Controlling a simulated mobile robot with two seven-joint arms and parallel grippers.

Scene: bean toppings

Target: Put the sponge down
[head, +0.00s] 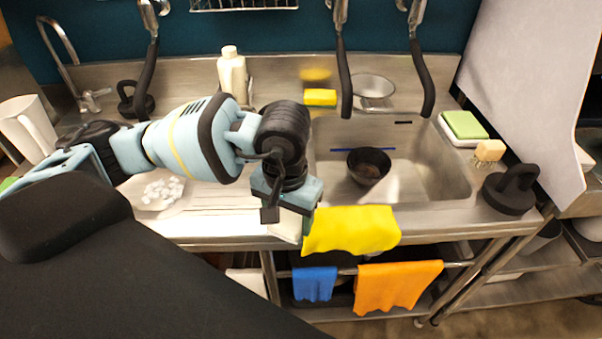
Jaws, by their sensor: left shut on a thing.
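My left gripper (287,214) points down over the front edge of the sink counter, left of the basin. It is shut on a white sponge (286,231) with a strip of green at its right side. The gripper hides the top of the sponge, and I cannot tell whether its lower end touches the counter edge. A yellow cloth (352,230) drapes over the front edge just right of the sponge. My right gripper is not in view.
The basin (437,177) holds a dark bowl (368,165). A yellow sponge (320,97) and a white bottle (232,74) stand at the back. A green sponge (464,124), brush (490,150) and black press (511,190) are right. Blue (314,284) and orange (397,285) cloths hang below.

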